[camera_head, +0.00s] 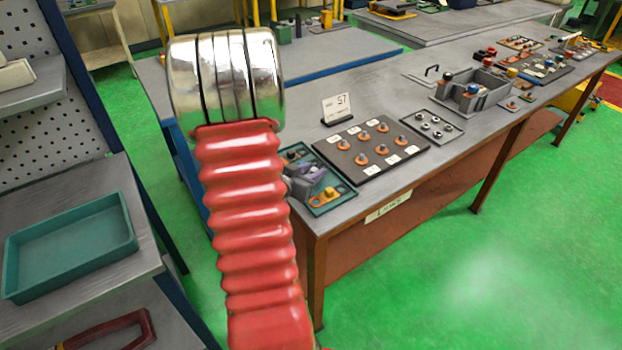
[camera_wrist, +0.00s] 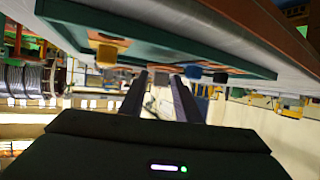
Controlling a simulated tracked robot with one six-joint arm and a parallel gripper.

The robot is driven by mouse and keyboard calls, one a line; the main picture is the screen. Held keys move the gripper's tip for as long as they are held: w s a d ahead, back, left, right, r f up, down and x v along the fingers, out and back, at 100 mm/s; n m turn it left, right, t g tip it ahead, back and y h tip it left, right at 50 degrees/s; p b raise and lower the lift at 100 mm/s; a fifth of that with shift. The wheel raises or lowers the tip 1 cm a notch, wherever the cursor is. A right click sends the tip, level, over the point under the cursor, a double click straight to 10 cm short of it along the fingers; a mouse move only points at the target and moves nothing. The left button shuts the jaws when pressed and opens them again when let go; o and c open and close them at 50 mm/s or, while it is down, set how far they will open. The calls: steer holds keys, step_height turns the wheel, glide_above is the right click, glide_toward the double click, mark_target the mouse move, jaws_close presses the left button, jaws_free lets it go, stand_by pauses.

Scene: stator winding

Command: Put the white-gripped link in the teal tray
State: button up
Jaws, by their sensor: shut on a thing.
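A teal tray (camera_head: 60,250), empty, rests on the grey shelf at left in the head view. My gripper (camera_head: 312,180) is low over a second, darker green tray (camera_head: 340,203) on the near end of the long bench, far right of the empty one. That tray holds an orange link with a yellow grip (camera_head: 330,193) and another orange piece (camera_head: 293,155). In the wrist view my fingers (camera_wrist: 170,80) are close together beside the green tray's edge (camera_wrist: 90,20). They are shut on a small part; its shape and grip colour are not clear, so I cannot confirm a white-gripped link.
A dark board (camera_head: 372,148) with several orange pieces and white labels lies right of the green tray, with a "57" card (camera_head: 337,109) behind. A grey bin (camera_head: 472,92) stands farther along. A gap separates shelf and bench. My red arm covers part of it.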

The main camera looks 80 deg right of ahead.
steer(key=shift+f, duration=0.9)
steer(key=o, duration=0.8)
steer(key=shift+w+a+r, duration=0.15)
steer(key=shift+a+r, duration=0.05)
steer(key=shift+a, duration=0.05)
steer(key=shift+v, duration=3.45)
steer(key=shift+f, duration=0.1)
